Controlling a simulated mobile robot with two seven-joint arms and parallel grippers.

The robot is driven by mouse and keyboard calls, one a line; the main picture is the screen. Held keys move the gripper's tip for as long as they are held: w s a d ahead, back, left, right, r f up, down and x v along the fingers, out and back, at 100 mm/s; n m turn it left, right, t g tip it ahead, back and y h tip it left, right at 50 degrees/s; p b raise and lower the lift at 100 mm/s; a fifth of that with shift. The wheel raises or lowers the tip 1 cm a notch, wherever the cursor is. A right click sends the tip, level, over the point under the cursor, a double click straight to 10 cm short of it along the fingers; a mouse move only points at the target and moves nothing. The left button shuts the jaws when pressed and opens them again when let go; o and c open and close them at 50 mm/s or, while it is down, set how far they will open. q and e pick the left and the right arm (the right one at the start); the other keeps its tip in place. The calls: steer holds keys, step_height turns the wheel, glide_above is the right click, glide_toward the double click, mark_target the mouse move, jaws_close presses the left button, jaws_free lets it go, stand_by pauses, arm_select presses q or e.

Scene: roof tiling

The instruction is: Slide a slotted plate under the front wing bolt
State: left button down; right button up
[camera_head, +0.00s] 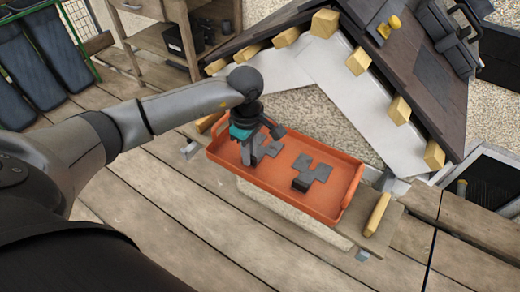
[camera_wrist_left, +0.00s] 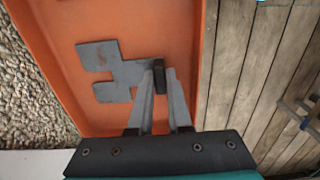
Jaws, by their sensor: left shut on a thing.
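My left gripper (camera_head: 250,160) reaches down into the orange tray (camera_head: 225,172). It is shut on a dark block at the edge of a grey slotted plate (camera_head: 269,146). In the left wrist view the plate (camera_wrist_left: 125,78) extends to the left of the fingertips (camera_wrist_left: 160,75), low over or on the tray floor; I cannot tell if it touches. A second grey plate (camera_head: 318,171) with a dark block (camera_head: 302,184) lies to the right in the tray. A yellow piece (camera_head: 393,24), possibly the wing bolt, stands on the roof. My right gripper is not in view.
The tray has raised walls and rests above the plank deck (camera_head: 150,225). The dark roof (camera_head: 410,75) with yellow batten ends (camera_head: 399,110) rises behind it on the right. A wooden bench (camera_head: 150,45) stands at the back left.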

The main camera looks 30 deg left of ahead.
arm_select(q)
steer(key=shift+r+p, duration=1.8)
steer(key=shift+r, duration=0.7)
